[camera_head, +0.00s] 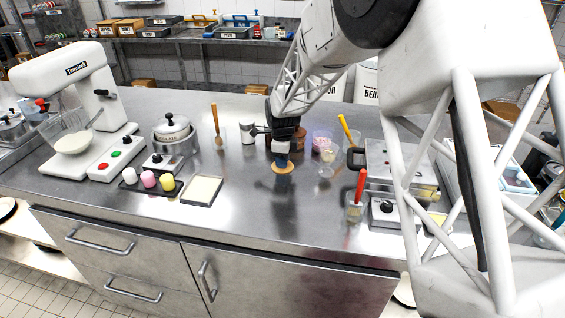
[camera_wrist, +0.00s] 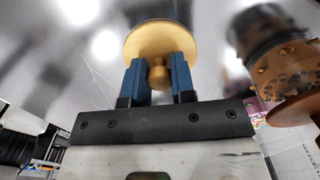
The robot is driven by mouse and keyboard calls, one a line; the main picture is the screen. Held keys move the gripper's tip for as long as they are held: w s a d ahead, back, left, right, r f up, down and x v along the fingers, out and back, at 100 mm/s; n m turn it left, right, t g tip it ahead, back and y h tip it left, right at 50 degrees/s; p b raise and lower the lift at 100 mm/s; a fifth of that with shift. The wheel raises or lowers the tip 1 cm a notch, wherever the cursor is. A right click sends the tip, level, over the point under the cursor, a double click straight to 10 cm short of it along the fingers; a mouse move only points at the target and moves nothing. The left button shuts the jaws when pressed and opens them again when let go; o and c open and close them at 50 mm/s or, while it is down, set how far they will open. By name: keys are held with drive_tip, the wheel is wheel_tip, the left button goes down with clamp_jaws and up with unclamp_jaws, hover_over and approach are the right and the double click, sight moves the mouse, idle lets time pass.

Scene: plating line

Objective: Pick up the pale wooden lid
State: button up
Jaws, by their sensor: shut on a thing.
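The pale wooden lid (camera_wrist: 160,38) is a round disc with a knob, seen close up in the wrist view. My gripper (camera_wrist: 158,75) has its two blue fingers on either side of the knob and is shut on it. In the head view the lid (camera_head: 283,168) shows as a small tan disc under my gripper (camera_head: 282,150), over the middle of the steel counter. I cannot tell whether it touches the counter or hangs just above it.
A brown container (camera_wrist: 275,55) stands close to my gripper at the right of the wrist view. Clear cups (camera_head: 322,140), a jar with a red-handled tool (camera_head: 355,208) and a hot plate stand to the right. A pale tray (camera_head: 201,190) lies left. The counter's front middle is clear.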

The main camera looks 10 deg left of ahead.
drive_tip(key=shift+r, duration=0.1)
drive_tip(key=shift+r, duration=0.55)
drive_tip(key=shift+s+d+r, duration=0.1)
drive_tip(key=shift+s+r, duration=0.05)
drive_tip(key=shift+r, duration=0.45)
drive_tip(key=shift+s+d+r, duration=0.1)
drive_tip(key=shift+s+r, duration=0.05)
drive_tip(key=shift+r, duration=0.4)
drive_tip(key=s+d, duration=0.2)
drive_tip(key=s, duration=0.2)
drive_tip(key=s+d+r, duration=0.1)
drive_tip(key=s+d, duration=0.1)
drive_tip(key=s, duration=0.3)
drive_tip(key=s+d, duration=0.2)
drive_tip(key=s, duration=0.3)
drive_tip(key=shift+d+r, duration=0.1)
drive_tip(key=shift+r, duration=0.05)
drive_tip(key=w+d+r, duration=0.1)
drive_tip(key=w+r, duration=0.1)
drive_tip(key=w, duration=0.7)
drive_tip(key=w+d+r, duration=0.2)
drive_tip(key=w+r, duration=0.1)
drive_tip(key=w, duration=0.6)
drive_tip(key=w+d+r, duration=0.2)
drive_tip(key=w+r, duration=0.1)
drive_tip(key=w, duration=0.6)
drive_tip(key=shift+w+d, duration=0.25)
drive_tip(key=shift+w, duration=0.05)
drive_tip(key=shift+f, duration=0.2)
